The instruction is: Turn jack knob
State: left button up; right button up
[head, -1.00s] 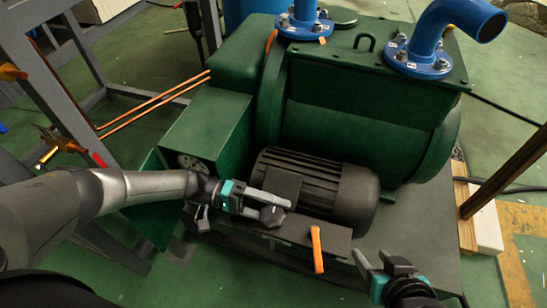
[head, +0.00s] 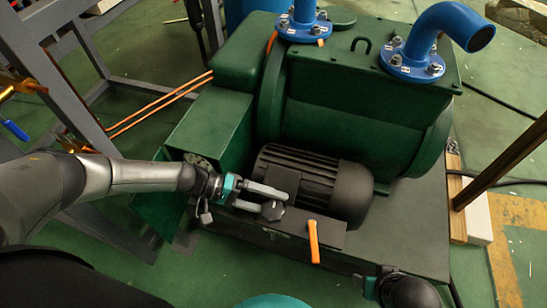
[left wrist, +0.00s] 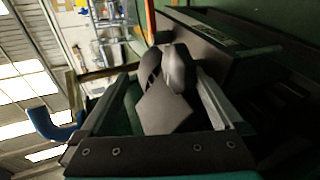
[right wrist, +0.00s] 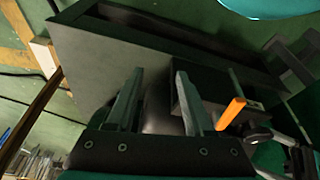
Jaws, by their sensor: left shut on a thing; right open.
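The jack knob (head: 272,211) is a dark lobed knob beside the black ribbed motor, at the front of the green pump unit. My left gripper (head: 266,198) comes in from the left and is shut on it. In the left wrist view the knob (left wrist: 166,105) sits between the two fingers, its rounded lobes toward the tips. My right gripper shows from behind at the lower right of the head view, its fingertips unclear. In the right wrist view the right gripper (right wrist: 155,80) is open, with nothing held between its fingers.
The black motor (head: 335,190) and green pump housing (head: 350,120) stand behind the knob. An orange handle (head: 313,242) sticks up from the dark motor plate, right of the knob. Blue pipes (head: 440,35) rise at the back. A grey frame (head: 60,95) stands left.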

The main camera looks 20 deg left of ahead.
aim_at(273, 210)
pick_arm(q)
jog(key=r+m+g+h+p, duration=0.1)
jog(key=r, duration=0.4)
jog(key=d+r+m+h+p, duration=0.1)
jog(key=r+h, duration=0.1)
jog(key=r, duration=0.4)
jog(key=r+g+h+p, duration=0.1)
jog(key=r, duration=0.5)
jog(key=shift+s+d+r+m+g+h, duration=0.2)
jog(key=shift+s+d+m+g+h, duration=0.1)
jog(key=shift+s+m+h, duration=0.1)
jog(key=shift+c, duration=0.3)
jog(key=shift+a, duration=0.1)
pick_arm(e)
jog(key=s+f+g, duration=0.1)
jog(key=s+f, duration=0.2)
jog(key=f, duration=0.3)
jog(key=shift+s+d+f, duration=0.25)
jog(key=shift+s+d, duration=0.05)
jog(key=shift+s, duration=0.05)
pick_arm(q)
jog(key=shift+o, duration=0.3)
